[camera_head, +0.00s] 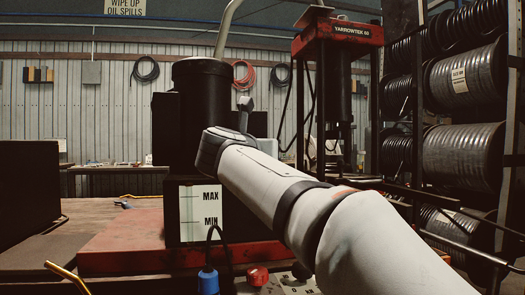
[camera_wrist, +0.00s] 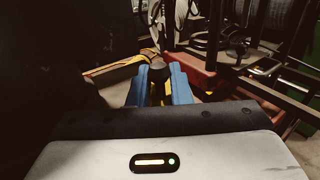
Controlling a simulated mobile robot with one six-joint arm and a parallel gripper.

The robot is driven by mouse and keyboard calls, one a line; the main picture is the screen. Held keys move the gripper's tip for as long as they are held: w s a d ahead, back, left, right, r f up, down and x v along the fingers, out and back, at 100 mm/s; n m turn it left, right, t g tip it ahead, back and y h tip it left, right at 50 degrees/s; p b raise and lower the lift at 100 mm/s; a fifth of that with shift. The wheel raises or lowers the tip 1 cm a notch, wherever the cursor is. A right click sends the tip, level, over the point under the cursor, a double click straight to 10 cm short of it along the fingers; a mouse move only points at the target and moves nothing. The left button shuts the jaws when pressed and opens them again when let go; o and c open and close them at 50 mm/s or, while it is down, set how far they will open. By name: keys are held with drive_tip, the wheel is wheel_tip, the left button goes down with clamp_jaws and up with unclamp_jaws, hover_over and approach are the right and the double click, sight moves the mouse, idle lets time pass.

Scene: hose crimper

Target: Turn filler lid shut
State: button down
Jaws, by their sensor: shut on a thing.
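In the wrist view my gripper (camera_wrist: 158,84) has its two blue fingers shut on a small dark piece with yellow below it, which looks like the filler lid (camera_wrist: 157,68). How far the lid is turned cannot be told. In the head view my arm reaches forward to the black machine, and the fingers and lid are hidden behind my wrist. The oil tank (camera_head: 187,236) with its white MAX and MIN level label (camera_head: 201,212) stands just below and left of my wrist.
A black cylinder (camera_head: 201,95) with a pale pipe rises above the tank. A red press frame (camera_head: 338,32) stands behind at right, beside a rack of black hose reels (camera_head: 463,75). A red knob (camera_head: 257,276) and blue connector (camera_head: 208,281) sit in front.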

drive_tip(key=shift+w+d+r+m+g+h+p, duration=0.15)
drive_tip(key=shift+m+g+h+p, duration=0.25)
drive_tip(key=shift+m+h+p, duration=0.45)
drive_tip(key=shift+w+r+m+g+h+p, duration=0.2)
drive_tip(key=shift+m+g+h, duration=0.3)
drive_tip(key=shift+h, duration=0.75)
drive_tip(key=c, duration=1.5)
unclamp_jaws()
drive_tip(key=shift+c, duration=0.2)
drive_tip(key=shift+o, duration=0.8)
drive_tip(key=shift+f, duration=0.2)
drive_tip(key=v, duration=0.7)
drive_tip(key=shift+p, duration=0.4)
drive_tip(key=shift+s+a, duration=0.25)
drive_tip(key=shift+s, duration=0.05)
drive_tip(key=shift+f, duration=0.1)
